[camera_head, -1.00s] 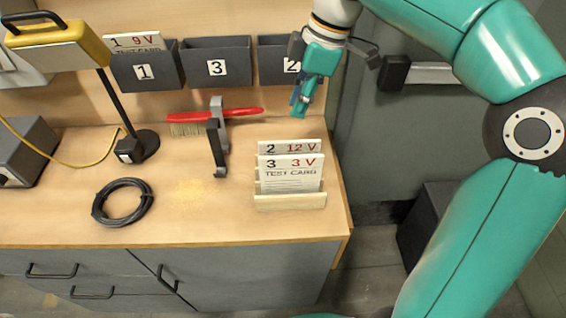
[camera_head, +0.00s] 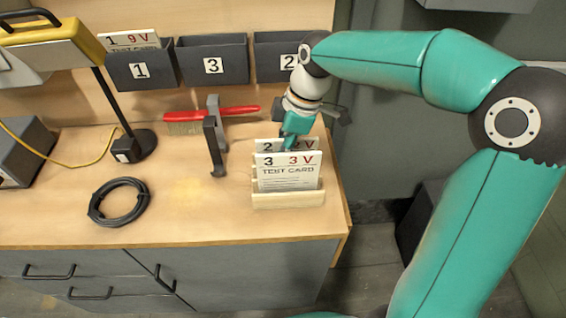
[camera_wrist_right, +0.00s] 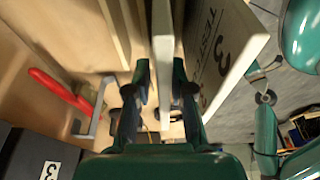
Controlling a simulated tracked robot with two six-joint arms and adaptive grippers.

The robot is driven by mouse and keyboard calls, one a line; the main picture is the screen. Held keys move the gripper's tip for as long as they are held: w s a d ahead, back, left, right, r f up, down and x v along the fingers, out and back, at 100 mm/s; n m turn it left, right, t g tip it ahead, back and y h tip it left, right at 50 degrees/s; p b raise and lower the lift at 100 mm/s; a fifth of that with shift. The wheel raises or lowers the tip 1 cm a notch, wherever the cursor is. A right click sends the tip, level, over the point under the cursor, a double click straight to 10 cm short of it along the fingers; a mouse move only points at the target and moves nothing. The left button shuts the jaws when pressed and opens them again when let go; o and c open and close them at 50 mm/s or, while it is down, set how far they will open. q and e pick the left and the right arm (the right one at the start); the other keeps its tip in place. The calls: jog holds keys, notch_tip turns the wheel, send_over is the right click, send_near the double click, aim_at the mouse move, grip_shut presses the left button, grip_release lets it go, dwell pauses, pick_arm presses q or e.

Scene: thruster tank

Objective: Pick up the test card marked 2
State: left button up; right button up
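The test card marked 2 (camera_head: 266,146) stands in a pale slotted rack (camera_head: 288,201), behind the card marked 3 (camera_head: 288,176); only its top strip shows, partly covered by my gripper. My right gripper (camera_head: 291,141) points down at its top edge. In the right wrist view the fingers (camera_wrist_right: 161,95) are apart, one on each side of a pale card edge (camera_wrist_right: 163,50), with a small gap visible on the left. The card 3 face shows to the right, outside the fingers.
Wall bins marked 1 (camera_head: 140,72), 3 (camera_head: 212,66) and 2 (camera_head: 275,60) hang behind; a 9 V card (camera_head: 128,40) stands in bin 1. A red brush (camera_head: 240,111) on a dark stand, a black cable coil (camera_head: 118,202) and a lamp (camera_head: 122,150) occupy the bench left of the rack.

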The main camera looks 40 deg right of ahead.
jog(key=shift+f, duration=0.35)
dwell(0.5)
jog(key=shift+c, duration=0.3)
grip_shut()
